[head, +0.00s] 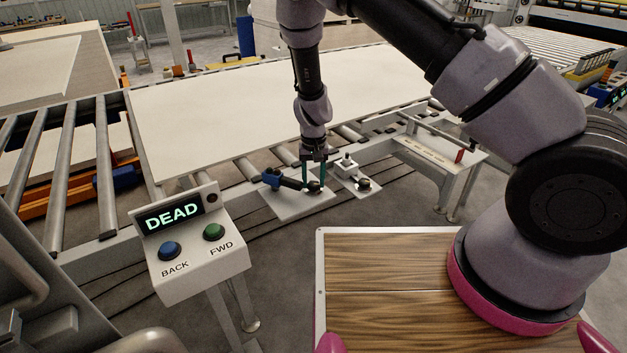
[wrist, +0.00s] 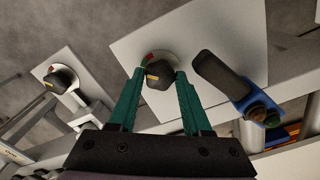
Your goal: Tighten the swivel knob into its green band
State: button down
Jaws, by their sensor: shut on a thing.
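A black knob (wrist: 160,76) with a yellow mark sits on a pale round dial on a white plate (wrist: 218,28). A red patch shows at the dial's upper left in the wrist view, with a little green beside it. The yellow mark is on the knob's left side; I cannot tell whether it lies in the green band. My gripper (wrist: 160,84) has its green fingers on either side of this knob and is shut on it. In the head view my gripper (head: 314,183) points down at the knob (head: 314,188), and its fingers partly hide it.
A second black knob (wrist: 62,78) stands on a smaller plate alongside. A black lever with a blue clamp (wrist: 253,106) lies close to the gripped knob. A control box (head: 196,243) reads DEAD, with BACK and FWD buttons. A large pale board (head: 240,95) lies on the rollers.

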aim_at(313, 183)
jog(key=shift+m, duration=1.1)
jog(key=shift+c, duration=1.7)
grip_release()
jog(key=shift+r, duration=0.15)
notch_tip(313, 183, up, 10)
jog(key=shift+r, duration=0.25)
